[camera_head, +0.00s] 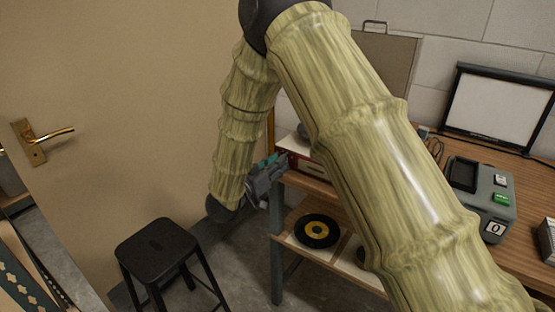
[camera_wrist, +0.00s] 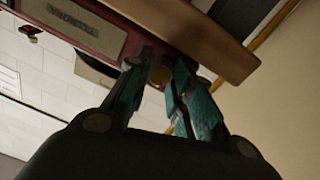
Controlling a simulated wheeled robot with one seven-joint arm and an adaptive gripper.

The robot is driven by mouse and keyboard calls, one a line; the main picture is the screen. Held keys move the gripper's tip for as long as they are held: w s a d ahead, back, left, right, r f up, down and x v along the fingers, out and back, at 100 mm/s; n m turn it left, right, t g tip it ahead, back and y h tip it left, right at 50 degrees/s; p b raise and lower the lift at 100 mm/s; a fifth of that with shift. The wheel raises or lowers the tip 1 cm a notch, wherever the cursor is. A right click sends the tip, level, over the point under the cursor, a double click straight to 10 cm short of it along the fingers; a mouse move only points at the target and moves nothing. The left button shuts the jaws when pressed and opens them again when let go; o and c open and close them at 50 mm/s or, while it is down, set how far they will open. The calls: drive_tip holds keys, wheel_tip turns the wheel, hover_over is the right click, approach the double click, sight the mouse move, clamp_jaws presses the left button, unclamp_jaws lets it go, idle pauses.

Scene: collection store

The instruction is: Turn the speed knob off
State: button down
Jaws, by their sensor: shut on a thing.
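A red-fronted device (camera_head: 308,167) sits on the wooden table at its left end, mostly hidden behind my arm. In the wrist view its red front (camera_wrist: 125,40) shows a lettered plate and runs along the wooden board. My gripper (camera_head: 279,161) is at the left end of this front. In the wrist view the teal fingers of my gripper (camera_wrist: 162,70) are closed in on a small, dim brownish knob (camera_wrist: 160,74) between their tips. The knob's marking and setting cannot be read. In the head view the fingers and arm hide the knob.
A black stool (camera_head: 157,247) stands at lower left before a beige door with a brass handle (camera_head: 50,138). A record (camera_head: 317,231) lies on the lower shelf. A grey device with a green button (camera_head: 492,190) and a framed panel (camera_head: 497,108) stand at right.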

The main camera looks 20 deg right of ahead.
drive_tip(key=shift+w+r, duration=0.1)
drive_tip(key=c, duration=1.2)
unclamp_jaws()
drive_tip(key=shift+a, duration=0.1)
drive_tip(key=shift+c, duration=0.2)
drive_tip(key=v, duration=1.2)
